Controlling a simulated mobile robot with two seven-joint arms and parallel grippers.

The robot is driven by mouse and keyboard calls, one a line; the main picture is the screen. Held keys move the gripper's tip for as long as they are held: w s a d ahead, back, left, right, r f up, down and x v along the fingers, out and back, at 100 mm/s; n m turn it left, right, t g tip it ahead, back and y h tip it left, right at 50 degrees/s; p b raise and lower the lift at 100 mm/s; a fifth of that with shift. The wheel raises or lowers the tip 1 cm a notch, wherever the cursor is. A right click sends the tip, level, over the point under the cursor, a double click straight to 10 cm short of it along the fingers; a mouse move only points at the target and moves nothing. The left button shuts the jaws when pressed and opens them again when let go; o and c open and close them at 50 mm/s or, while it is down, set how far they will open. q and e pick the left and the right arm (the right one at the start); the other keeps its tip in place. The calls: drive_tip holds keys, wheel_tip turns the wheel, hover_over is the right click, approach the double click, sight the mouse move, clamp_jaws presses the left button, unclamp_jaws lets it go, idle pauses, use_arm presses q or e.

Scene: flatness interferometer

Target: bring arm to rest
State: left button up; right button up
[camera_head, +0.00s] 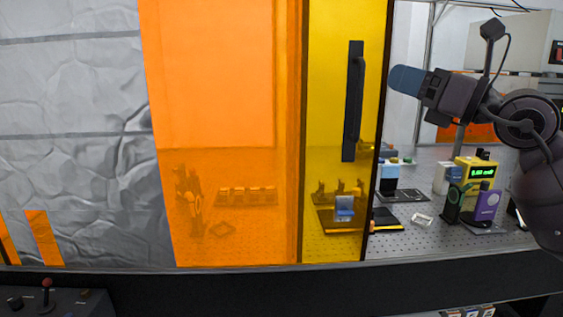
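My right arm comes in from the right edge, raised above the optical table (420,158). My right gripper (406,80) points left, with its blue-grey fingers just to the right of the yellow panel's dark edge in the picture. The fingers show as one block from this side, so I cannot tell if they are open or shut. I see no object held between them. My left arm and gripper are not in view.
A yellow panel (325,105) with a black vertical handle (353,100) stands beside an orange panel (222,75). Crumpled silver sheeting (75,150) covers the left. A yellow meter (477,173) and a purple-fronted device (486,205) stand below my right arm.

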drive_tip(key=d+f+m+t+h, duration=0.2)
drive_tip(key=d+f+m+h, duration=0.15)
drive_tip(key=f+m, duration=0.85)
drive_tip(key=w+d+f+m+t+h, duration=0.1)
drive_tip(key=d+f+m+t+h, duration=0.3)
drive_tip(key=f+m, duration=0.75)
drive_tip(key=f+m+t+h, duration=0.1)
drive_tip(key=f+m+h, duration=0.5)
drive_tip(key=f+m, duration=0.6)
drive_tip(key=s+f+m+g+h, duration=0.1)
drive_tip(key=s+f+m+g, duration=0.15)
drive_tip(key=s+f, duration=0.45)
drive_tip(key=s+f+m+g, duration=0.2)
drive_tip(key=f+m, duration=0.1)
drive_tip(key=f, duration=0.8)
drive_tip(key=s+f+m+g, duration=0.1)
drive_tip(key=s+f+g, duration=0.1)
drive_tip(key=s+f, duration=0.4)
drive_tip(key=s+f+m+g+h, duration=0.1)
drive_tip(key=s+f+g, duration=0.1)
drive_tip(key=s+f, duration=0.5)
drive_tip(key=s, duration=0.5)
drive_tip(key=shift+a+m, duration=0.35)
drive_tip(key=shift+m, duration=0.05)
drive_tip(key=shift+o, duration=0.2)
drive_tip(key=shift+g+h, duration=0.25)
